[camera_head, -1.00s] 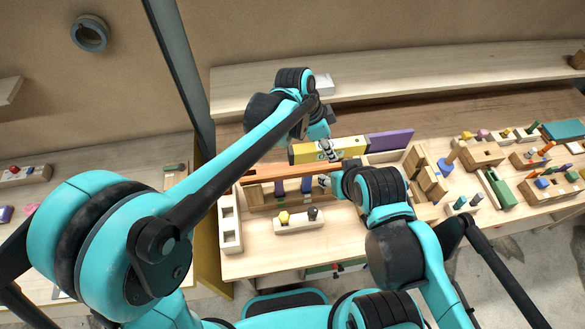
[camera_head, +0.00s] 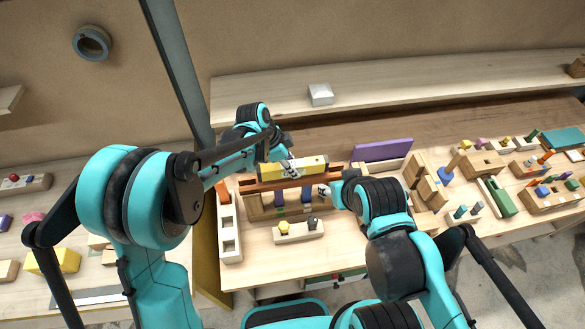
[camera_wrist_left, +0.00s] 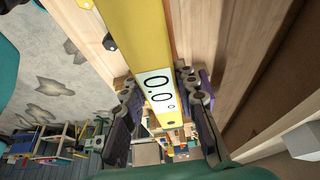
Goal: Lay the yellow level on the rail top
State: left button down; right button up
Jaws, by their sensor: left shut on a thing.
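The yellow level (camera_head: 309,163) is held lengthwise along the reddish-brown rail (camera_head: 256,187) in the head view. My left gripper (camera_head: 288,169) is shut around its middle. In the left wrist view the level (camera_wrist_left: 138,38) passes between the two fingers, with its white "0.0°" face showing. The level overlaps the rail's upper edge in the head view; I cannot tell whether it touches the top. My right gripper (camera_head: 326,191) is at the rail's right part, partly hidden by its own arm. I cannot tell its jaw state.
A purple board (camera_head: 383,150) stands behind and to the right. A block with a yellow and a dark knob (camera_head: 298,231) lies in front of the rail, and a pale slotted block (camera_head: 230,235) to its left. Wooden blocks (camera_head: 425,185) crowd the right. The back shelf (camera_head: 420,83) is mostly clear.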

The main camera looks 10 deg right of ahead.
pick_arm(q)
jog(key=shift+f, duration=0.75)
jog(key=shift+f, duration=0.2)
jog(key=c, duration=1.2)
grip_release()
jog(key=shift+r, duration=0.1)
jog(key=shift+r, duration=0.25)
jog(key=v, duration=1.2)
